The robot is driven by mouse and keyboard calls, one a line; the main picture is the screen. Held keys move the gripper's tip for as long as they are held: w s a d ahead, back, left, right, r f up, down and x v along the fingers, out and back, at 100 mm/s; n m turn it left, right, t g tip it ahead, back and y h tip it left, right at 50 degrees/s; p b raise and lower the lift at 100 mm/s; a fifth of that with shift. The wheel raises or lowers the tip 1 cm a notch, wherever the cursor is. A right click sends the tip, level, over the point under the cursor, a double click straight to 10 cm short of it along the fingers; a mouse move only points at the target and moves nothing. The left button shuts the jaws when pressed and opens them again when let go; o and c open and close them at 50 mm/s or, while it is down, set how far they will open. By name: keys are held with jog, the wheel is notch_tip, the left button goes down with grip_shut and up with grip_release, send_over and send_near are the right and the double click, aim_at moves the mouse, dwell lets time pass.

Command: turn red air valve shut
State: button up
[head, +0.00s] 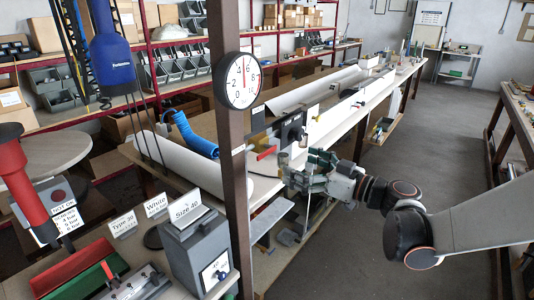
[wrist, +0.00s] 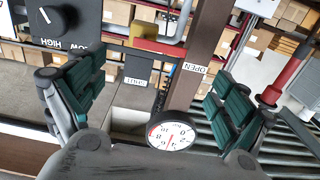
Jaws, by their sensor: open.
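The red valve lever (head: 267,153) shows in the head view just right of the brown post, below a black box with a knob. In the wrist view a yellow and dark red block (wrist: 157,38), apparently this lever's end, lies above the middle of the gap between the fingers. A SHUT label (wrist: 137,82) hangs below it and an OPEN label (wrist: 195,68) is on the post. My gripper (head: 292,172) is right of the lever; the wrist view shows my gripper (wrist: 160,98) with its green-padded fingers wide apart and nothing between them. Contact with the lever is not visible.
A round gauge (head: 242,80) is on the brown post (head: 231,200). A black knob panel (wrist: 62,22) is close to the left finger in the wrist view. A blue coiled hose (head: 195,135) lies behind the post. The aisle floor (head: 430,150) at right is clear.

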aim_at(268, 153)
jog(key=b+x, duration=0.1)
jog(key=x, duration=1)
jog(key=shift+w+b, duration=0.1)
jog(key=shift+b, duration=0.25)
jog(key=c, duration=1.5)
